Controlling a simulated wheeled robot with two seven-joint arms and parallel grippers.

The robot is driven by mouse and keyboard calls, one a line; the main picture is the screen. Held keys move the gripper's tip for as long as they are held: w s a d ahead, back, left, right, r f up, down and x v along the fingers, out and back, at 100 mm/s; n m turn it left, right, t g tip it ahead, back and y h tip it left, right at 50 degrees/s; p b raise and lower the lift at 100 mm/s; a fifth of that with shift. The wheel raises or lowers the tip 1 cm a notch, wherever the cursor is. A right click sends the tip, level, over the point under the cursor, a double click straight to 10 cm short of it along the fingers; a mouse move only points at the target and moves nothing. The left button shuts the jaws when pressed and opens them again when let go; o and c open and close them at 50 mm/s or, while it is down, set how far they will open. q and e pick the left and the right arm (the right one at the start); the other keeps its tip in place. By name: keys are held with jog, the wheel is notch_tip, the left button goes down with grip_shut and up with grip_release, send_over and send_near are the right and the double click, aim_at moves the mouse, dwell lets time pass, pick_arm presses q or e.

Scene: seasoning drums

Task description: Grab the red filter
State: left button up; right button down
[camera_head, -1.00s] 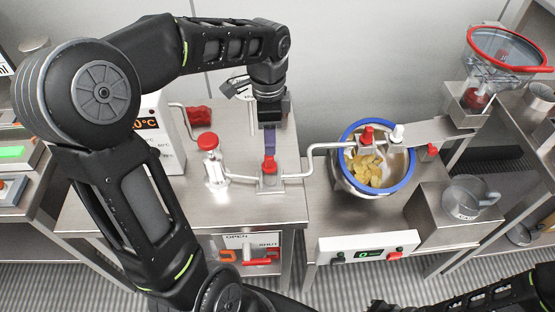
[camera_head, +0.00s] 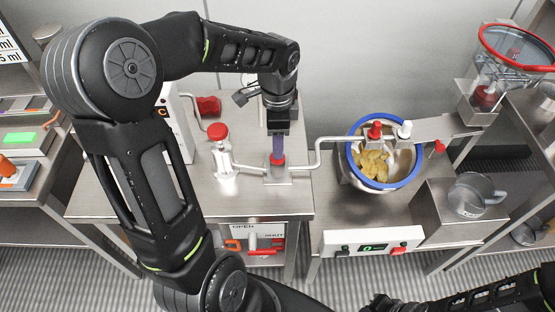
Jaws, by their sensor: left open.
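A sieve with a red rim (camera_head: 517,47) sits over a clear hopper at the upper right, far from both grippers. A small red part (camera_head: 277,160) sits on a metal block on the left table, with a narrow purple piece (camera_head: 277,146) directly above it. I cannot tell which of these is the red filter. My left gripper (camera_head: 278,136) points down over the small red part and is open. Its fingers are hard to make out, and contact with the purple piece is unclear. My right arm is at the lower right; its dark gripper end (camera_head: 384,303) is partly cut off.
A blue-rimmed bowl (camera_head: 353,179) with yellow chips stands on the right table under red and white valves. A metal jug (camera_head: 470,196) stands farther right.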

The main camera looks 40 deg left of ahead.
pick_arm(q)
notch_tip(320, 180, down, 4)
jog(key=shift+r, duration=0.2)
jog(key=shift+c, duration=0.4)
grip_shut()
dwell(0.4)
dwell(0.9)
